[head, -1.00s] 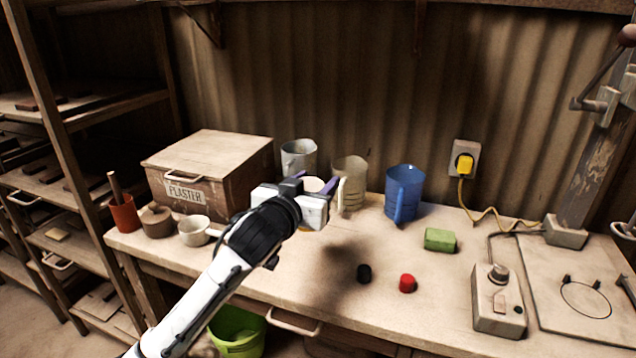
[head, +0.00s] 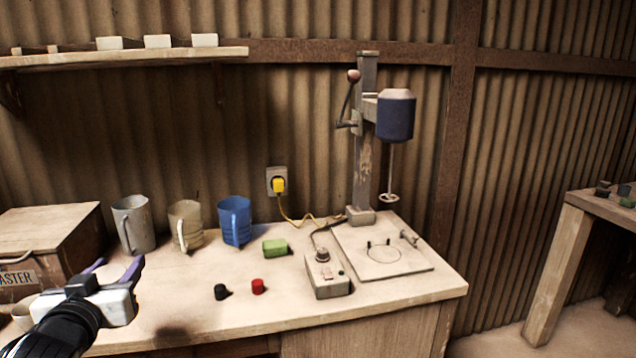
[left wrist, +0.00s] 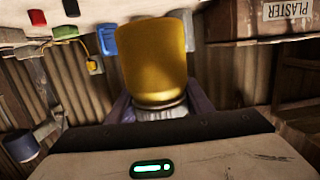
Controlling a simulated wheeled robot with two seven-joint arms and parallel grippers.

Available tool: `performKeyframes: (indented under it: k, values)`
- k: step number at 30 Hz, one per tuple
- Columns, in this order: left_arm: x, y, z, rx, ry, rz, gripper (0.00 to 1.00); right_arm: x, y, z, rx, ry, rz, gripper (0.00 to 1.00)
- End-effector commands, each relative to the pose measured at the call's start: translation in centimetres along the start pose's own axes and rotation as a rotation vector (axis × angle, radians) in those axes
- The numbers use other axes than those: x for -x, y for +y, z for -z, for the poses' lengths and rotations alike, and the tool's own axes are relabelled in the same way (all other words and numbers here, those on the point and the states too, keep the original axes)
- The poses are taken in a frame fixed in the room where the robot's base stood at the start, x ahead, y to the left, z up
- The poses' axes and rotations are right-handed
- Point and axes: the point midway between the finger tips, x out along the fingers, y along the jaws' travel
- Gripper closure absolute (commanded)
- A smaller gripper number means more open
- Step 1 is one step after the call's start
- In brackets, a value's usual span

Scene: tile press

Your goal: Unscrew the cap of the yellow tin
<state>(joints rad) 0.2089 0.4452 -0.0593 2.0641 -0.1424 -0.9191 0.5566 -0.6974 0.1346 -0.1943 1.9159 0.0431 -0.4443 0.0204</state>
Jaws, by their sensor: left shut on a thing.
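The yellow tin (left wrist: 155,60) shows large in the left wrist view, where the scene is upside down. A pale ribbed cap (left wrist: 160,114) sits at the tin's end nearest my gripper, between the two purple fingers. My left gripper (head: 115,269) is shut on the cap, in front of the wooden box and grey mug in the head view. The tin is not visible in the head view. I cannot tell whether it rests on the bench or how far the cap is turned. My right gripper is not in view.
A plaster box (head: 50,235) is left, the press (head: 363,140) right.

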Motion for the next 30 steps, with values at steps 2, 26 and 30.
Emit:
performKeyframes:
  k: [2, 26, 30]
  values:
    - [1.1, 1.2, -1.9, -0.008, -0.009, -0.023, 0.94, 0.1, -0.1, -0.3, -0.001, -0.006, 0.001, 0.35]
    - [20.6, 9.7, -13.0, -0.030, -0.008, -0.221, 0.94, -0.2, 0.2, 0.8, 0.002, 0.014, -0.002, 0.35]
    - [22.6, 9.9, -12.9, -0.028, -0.004, -0.228, 0.94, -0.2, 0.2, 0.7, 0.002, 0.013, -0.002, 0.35]
